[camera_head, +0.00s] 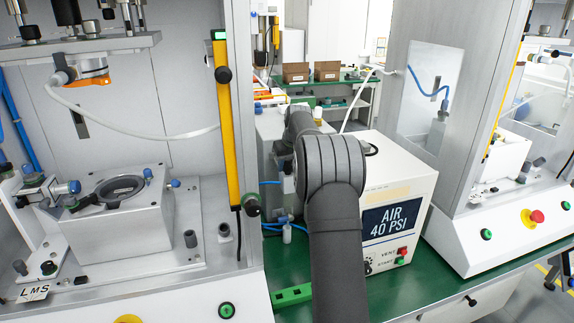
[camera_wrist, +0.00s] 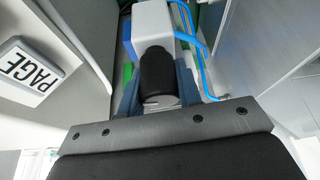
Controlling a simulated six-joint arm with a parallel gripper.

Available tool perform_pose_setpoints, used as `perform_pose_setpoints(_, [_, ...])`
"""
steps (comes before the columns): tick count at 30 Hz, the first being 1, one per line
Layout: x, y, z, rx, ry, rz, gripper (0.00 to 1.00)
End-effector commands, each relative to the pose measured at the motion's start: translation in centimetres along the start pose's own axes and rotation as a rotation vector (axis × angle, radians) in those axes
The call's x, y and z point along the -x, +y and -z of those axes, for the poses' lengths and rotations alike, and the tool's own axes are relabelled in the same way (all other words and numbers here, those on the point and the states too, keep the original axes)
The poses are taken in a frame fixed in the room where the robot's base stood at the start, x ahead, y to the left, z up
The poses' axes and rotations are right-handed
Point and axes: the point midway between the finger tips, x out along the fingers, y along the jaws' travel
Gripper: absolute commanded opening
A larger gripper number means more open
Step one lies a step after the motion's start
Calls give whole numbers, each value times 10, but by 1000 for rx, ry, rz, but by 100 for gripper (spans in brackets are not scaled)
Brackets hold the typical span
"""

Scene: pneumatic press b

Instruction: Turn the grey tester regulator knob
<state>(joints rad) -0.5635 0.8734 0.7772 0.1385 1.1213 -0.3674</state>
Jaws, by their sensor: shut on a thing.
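The grey tester regulator knob (camera_wrist: 157,70) shows in the wrist view as a dark, rounded cylinder on a white regulator body (camera_wrist: 153,22). My gripper (camera_wrist: 158,88) is shut on the knob, with one blue-grey finger on its left side and one on its right. The lower end of the knob lies between the fingers, close to the palm. In the head view, my arm hides the gripper and the knob. The white tester box (camera_head: 398,172) stands right of my arm, and its display (camera_head: 391,219) reads "AIR 40 PSI".
Blue tubes (camera_wrist: 190,40) run close to the right of the regulator. A panel with a "PAGE" label (camera_wrist: 27,72) is at the left in the wrist view. Press cabinets stand on both sides: a yellow-barred one (camera_head: 229,120) at left and another (camera_head: 480,215) at right.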

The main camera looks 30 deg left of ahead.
Motion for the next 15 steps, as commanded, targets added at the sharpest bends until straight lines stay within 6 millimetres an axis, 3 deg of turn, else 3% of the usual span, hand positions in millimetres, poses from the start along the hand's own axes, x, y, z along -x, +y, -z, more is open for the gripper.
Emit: perform_pose_setpoints(15, [1,1,0,-210,2,-88,9])
